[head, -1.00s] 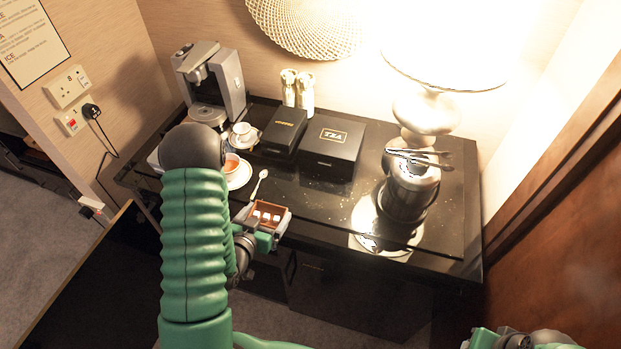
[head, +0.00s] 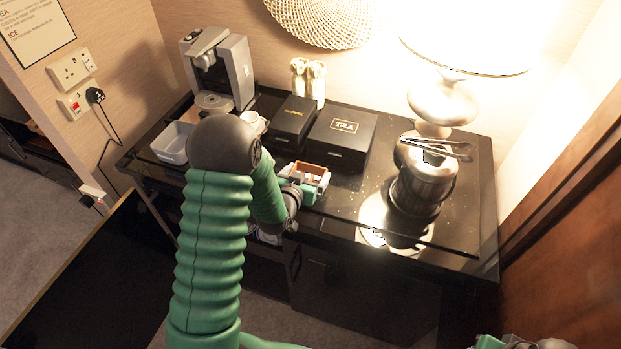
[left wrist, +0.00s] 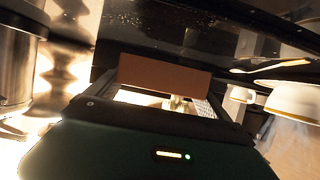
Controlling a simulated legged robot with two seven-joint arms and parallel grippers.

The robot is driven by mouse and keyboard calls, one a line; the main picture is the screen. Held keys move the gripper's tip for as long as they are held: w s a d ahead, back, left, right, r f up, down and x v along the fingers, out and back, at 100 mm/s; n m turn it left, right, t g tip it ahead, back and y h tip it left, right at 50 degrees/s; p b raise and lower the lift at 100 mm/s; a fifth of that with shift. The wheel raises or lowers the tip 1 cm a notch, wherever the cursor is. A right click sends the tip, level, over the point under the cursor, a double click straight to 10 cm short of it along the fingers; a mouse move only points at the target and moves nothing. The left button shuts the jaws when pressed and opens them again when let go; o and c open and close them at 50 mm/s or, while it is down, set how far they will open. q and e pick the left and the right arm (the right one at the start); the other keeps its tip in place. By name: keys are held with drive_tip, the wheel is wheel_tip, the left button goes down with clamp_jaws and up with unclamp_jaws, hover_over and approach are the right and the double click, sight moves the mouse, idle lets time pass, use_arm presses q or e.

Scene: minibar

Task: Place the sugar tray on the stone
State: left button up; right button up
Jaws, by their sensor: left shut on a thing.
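The sugar tray (head: 314,168) is a small brown open box with white contents. My left gripper (head: 309,184) is shut on it and holds it over the front middle of the black polished stone top (head: 338,205), in front of the tea box. Whether the tray touches the top is unclear. In the left wrist view its brown far wall (left wrist: 165,72) stands up between the fingers. My right gripper (head: 522,342) is only partly in view at the bottom right edge, and its jaws are not clear.
The tea box (head: 342,140) and another black box (head: 292,122) stand behind the tray. A metal ice bucket with tongs (head: 422,185) is to the right, and a lamp (head: 443,105) behind it. A coffee machine (head: 232,70) and white dish (head: 171,143) are left. The front right is clear.

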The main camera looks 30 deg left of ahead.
sight(312, 179)
use_arm(q)
drive_tip(key=shift+w+d, duration=0.2)
drive_tip(key=shift+w, duration=0.2)
drive_tip(key=shift+w+d+f, duration=0.15)
drive_tip(key=shift+d+f, duration=0.1)
drive_tip(key=shift+f, duration=0.35)
drive_tip(key=shift+w+d+f, duration=0.1)
drive_tip(key=shift+d+f, duration=0.15)
drive_tip(key=shift+f, duration=0.3)
drive_tip(key=shift+f+p, duration=0.3)
drive_tip(key=shift+f, duration=0.3)
drive_tip(key=shift+a, duration=0.35)
drive_tip(key=o, duration=1.1)
drive_tip(key=shift+f, duration=0.1)
